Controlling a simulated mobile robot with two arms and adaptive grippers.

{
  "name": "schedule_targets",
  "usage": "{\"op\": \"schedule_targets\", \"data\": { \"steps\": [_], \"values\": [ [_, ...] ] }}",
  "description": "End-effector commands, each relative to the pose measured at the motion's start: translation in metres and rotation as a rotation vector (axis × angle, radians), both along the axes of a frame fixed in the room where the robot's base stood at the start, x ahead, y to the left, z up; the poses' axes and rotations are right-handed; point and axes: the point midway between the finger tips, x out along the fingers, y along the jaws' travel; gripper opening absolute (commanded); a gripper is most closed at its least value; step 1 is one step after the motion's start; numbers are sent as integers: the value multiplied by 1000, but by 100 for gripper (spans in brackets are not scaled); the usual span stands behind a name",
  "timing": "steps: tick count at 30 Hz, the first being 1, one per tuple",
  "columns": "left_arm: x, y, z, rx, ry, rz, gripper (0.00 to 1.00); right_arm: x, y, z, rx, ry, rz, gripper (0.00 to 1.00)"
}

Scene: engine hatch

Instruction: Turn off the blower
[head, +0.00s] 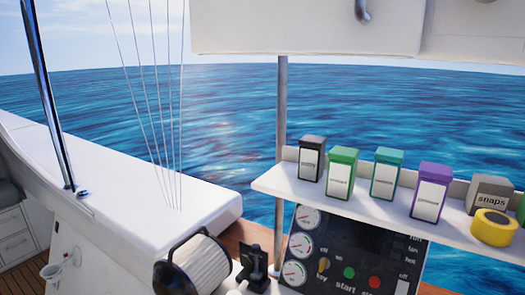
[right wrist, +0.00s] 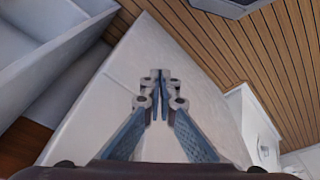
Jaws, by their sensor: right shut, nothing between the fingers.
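A dark control panel (head: 345,252) stands below the shelf in the head view. It carries a yellow knob (head: 323,265), a green button (head: 349,272) marked start and a red button (head: 374,282). A white switch (head: 402,286) sits at its lower right, cut by the picture's bottom edge. I cannot make out a blower label or the switch's position. My right gripper (right wrist: 159,82) is shut and empty in the right wrist view, over a pale surface and away from the panel. Neither gripper shows in the head view.
A white shelf (head: 375,210) above the panel bears several boxes and a yellow tape roll (head: 494,227). A ribbed white cylinder (head: 203,264) and a black lever (head: 254,265) stand left of the panel. A metal pole (head: 281,110) rises behind. Wooden decking (right wrist: 265,60) shows in the wrist view.

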Motion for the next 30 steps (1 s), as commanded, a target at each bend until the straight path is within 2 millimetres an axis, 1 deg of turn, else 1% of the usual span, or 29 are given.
{"op": "schedule_targets", "data": {
  "steps": [1, 6, 8, 9, 11, 12, 14, 15, 19, 21, 24, 27, 30],
  "values": [
    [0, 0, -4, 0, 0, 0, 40, -7, -1, -25, -2, 15, 2, 0],
    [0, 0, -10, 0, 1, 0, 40, -34, -5, -95, -6, 44, 8, 0],
    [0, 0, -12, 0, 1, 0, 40, -46, -6, -118, -7, 55, 10, 0],
    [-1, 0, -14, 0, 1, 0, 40, -55, -8, -133, -8, 62, 12, 0],
    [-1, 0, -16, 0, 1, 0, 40, -69, -10, -153, -10, 72, 15, 0],
    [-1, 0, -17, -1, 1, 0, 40, -80, -12, -167, -10, 78, 16, 0],
    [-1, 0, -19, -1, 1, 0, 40, -95, -14, -185, -12, 88, 19, 0],
    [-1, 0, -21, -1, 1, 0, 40, -107, -16, -197, -12, 96, 20, 0],
    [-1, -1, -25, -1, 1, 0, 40, -143, -23, -227, -16, 115, 24, 0],
    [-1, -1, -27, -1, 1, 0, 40, -161, -27, -238, -17, 124, 26, 0],
    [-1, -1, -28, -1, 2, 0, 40, -179, -30, -248, -19, 130, 29, 0],
    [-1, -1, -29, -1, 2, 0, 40, -190, -33, -253, -20, 134, 31, 0],
    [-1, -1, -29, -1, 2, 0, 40, -194, -34, -255, -19, 136, 31, 0]
  ]
}}
